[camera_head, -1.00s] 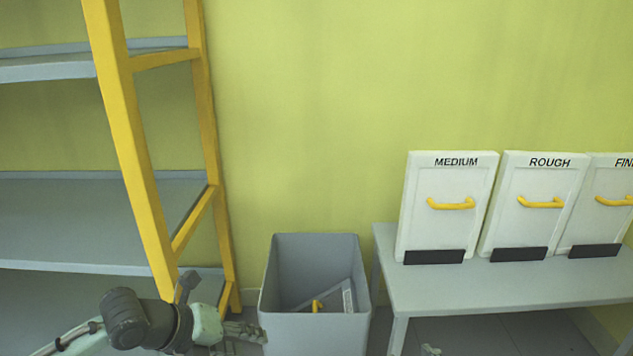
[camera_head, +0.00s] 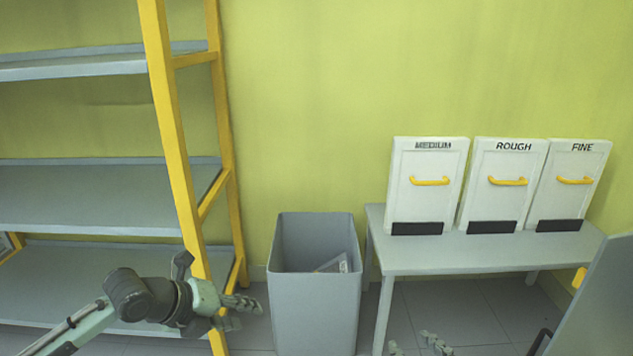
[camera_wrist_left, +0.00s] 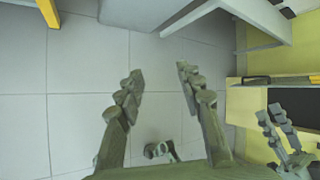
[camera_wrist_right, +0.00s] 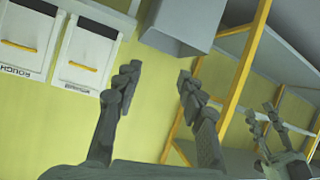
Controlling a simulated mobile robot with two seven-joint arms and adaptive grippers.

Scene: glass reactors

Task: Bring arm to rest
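My left gripper (camera_head: 238,312) is in the lower left of the head view, in front of the shelf and left of the grey bin. In the left wrist view its two fingers (camera_wrist_left: 158,95) are spread with only floor between them. My right gripper (camera_head: 420,345) shows only its fingertips at the bottom edge of the head view, below the bench. In the right wrist view its fingers (camera_wrist_right: 157,88) are spread apart and empty. Each wrist view also shows the other gripper at its right edge.
A grey bin (camera_head: 315,310) holds a partly visible panel (camera_head: 335,264). A grey bench (camera_head: 420,260) carries panels marked MEDIUM (camera_head: 427,200), ROUGH (camera_head: 502,200) and FINE (camera_head: 570,195). A shelf with yellow posts (camera_head: 172,130) stands left. A grey panel (camera_head: 600,300) is at the right edge.

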